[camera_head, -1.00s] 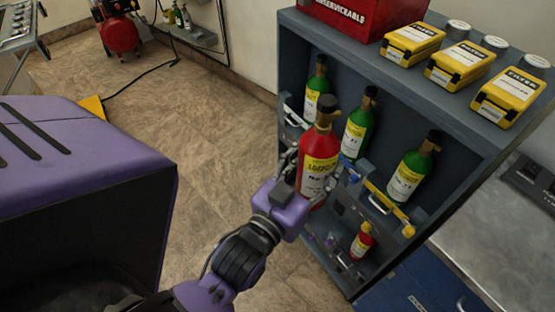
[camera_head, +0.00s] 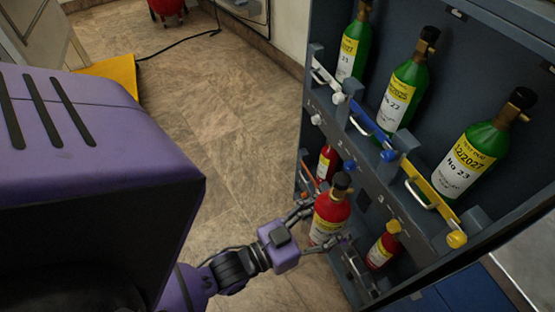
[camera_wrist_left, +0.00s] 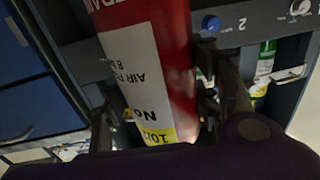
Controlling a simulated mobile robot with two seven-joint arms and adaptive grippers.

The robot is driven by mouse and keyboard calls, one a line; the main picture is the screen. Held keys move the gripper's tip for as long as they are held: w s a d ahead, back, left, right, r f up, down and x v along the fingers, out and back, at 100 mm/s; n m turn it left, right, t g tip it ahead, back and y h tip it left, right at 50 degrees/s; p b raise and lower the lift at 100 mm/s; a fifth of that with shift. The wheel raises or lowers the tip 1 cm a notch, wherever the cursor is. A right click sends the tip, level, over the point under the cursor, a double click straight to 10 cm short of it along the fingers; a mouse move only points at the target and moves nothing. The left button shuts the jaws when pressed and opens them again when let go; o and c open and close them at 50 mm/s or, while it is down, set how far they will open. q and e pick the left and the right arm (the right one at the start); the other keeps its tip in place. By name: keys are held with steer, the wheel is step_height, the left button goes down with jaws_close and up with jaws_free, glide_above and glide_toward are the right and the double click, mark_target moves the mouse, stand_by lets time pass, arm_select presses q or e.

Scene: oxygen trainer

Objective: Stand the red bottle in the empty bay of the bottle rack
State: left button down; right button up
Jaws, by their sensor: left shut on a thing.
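My left gripper (camera_head: 322,229) is shut on the red bottle (camera_head: 331,211), which has a black top and a white and yellow label. The bottle is held nearly upright in front of the lower row of the bottle rack (camera_head: 365,195). It covers the lower middle bay, so I cannot tell whether its base is inside. In the left wrist view the red bottle (camera_wrist_left: 178,45) stands between the fingers, its label upside down. Another red bottle (camera_head: 325,165) is in the lower left bay, and a red bottle with a yellow top (camera_head: 380,252) is in the lower right bay. My right gripper is not in view.
Green bottles (camera_head: 402,90) stand in the rack's upper row behind white, blue (camera_head: 372,128) and yellow latch bars (camera_head: 432,205). A purple-topped block (camera_head: 90,130) fills the left side. Open tiled floor (camera_head: 215,115) lies between it and the rack.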

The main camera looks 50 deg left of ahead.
arm_select(q)
steer(key=w+a+f+h+b, duration=0.1)
steer(key=w+a+f+b, duration=0.2)
steer(key=f+b, duration=0.4)
steer(key=w+a+f+m+b, duration=0.1)
steer(key=w+a+f+b, duration=0.3)
steer(key=f, duration=0.5)
steer(key=w+a+f+h+b, duration=0.1)
steer(key=w+a+f+b, duration=0.1)
steer(key=f+b, duration=0.6)
steer(key=w+d+f+b, duration=0.1)
steer(key=w+b, duration=0.1)
steer(key=w, duration=0.3)
steer(key=w+d+f+b, duration=0.1)
steer(key=w+d+b, duration=0.1)
steer(key=w, duration=0.4)
steer(key=w+d+f+b, duration=0.2)
steer(key=w, duration=0.3)
steer(key=shift+w+d, duration=0.25)
steer(key=shift+w, duration=0.1)
steer(key=shift+r, duration=0.1)
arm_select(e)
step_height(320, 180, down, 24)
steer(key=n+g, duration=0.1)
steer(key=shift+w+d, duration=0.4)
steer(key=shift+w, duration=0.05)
